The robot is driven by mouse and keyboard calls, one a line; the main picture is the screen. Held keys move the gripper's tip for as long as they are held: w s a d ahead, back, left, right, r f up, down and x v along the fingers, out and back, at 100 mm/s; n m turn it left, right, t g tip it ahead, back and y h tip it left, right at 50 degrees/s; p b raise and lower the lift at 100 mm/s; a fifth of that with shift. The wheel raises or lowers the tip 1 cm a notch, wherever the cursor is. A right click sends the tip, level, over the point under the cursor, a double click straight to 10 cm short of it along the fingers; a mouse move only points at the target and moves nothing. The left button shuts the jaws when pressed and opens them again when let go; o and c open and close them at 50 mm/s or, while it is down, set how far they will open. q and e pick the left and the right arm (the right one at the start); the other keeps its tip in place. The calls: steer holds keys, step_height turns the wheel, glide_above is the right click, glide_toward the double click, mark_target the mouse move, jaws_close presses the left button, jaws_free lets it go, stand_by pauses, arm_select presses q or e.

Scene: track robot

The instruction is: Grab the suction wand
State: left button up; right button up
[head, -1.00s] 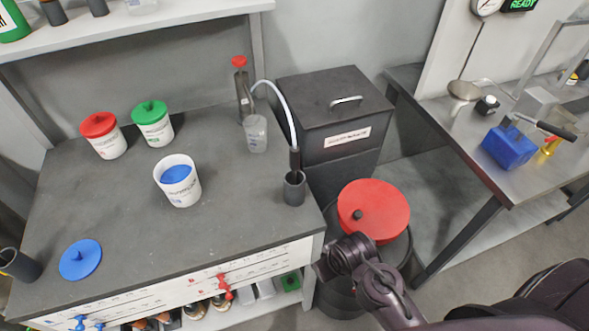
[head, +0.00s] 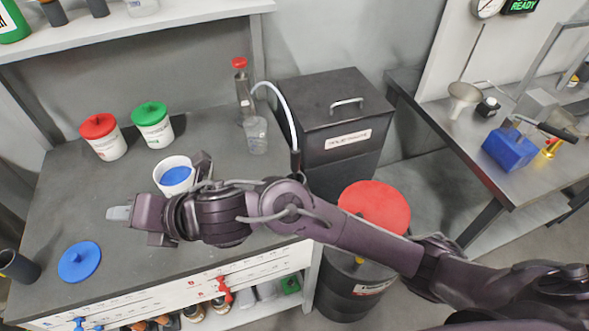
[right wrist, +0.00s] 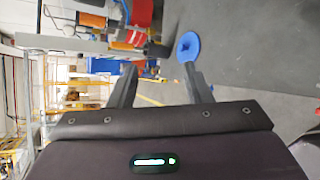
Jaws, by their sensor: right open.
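The suction wand (head: 295,159) shows only by its dark upper part at the end of a pale curved hose (head: 281,99), near the bench's right edge in the head view. My right forearm covers its lower part and the holder it stood in. My right gripper (head: 118,213) is open and empty, well left of the wand, over the bench and pointing left. In the right wrist view its two fingers (right wrist: 160,72) are spread apart with nothing held between them. My left gripper is not in view.
A white tub of blue material (head: 176,174) stands just behind my right wrist. A blue lid (head: 79,262) lies front left. Red-lidded (head: 105,138) and green-lidded tubs (head: 153,126) stand behind. A dark bin (head: 333,112) and red-topped drum (head: 375,205) are right of the bench.

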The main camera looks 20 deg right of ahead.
step_height(320, 180, down, 3)
steer(key=s+a+n+g, duration=0.2)
steer(key=n+g, duration=0.1)
steer(key=n, duration=0.6)
step_height(320, 180, up, 2)
steer(key=n+g+h, duration=0.4)
steer(key=n+h, duration=0.7)
steer(key=n, duration=0.4)
glide_above(294, 170)
steer(key=shift+w, duration=0.4)
steer(key=shift+d, duration=0.15)
step_height(294, 170, down, 6)
steer(key=p, duration=0.3)
steer(key=shift+f, duration=0.8)
jaws_close()
steer(key=shift+r, duration=0.1)
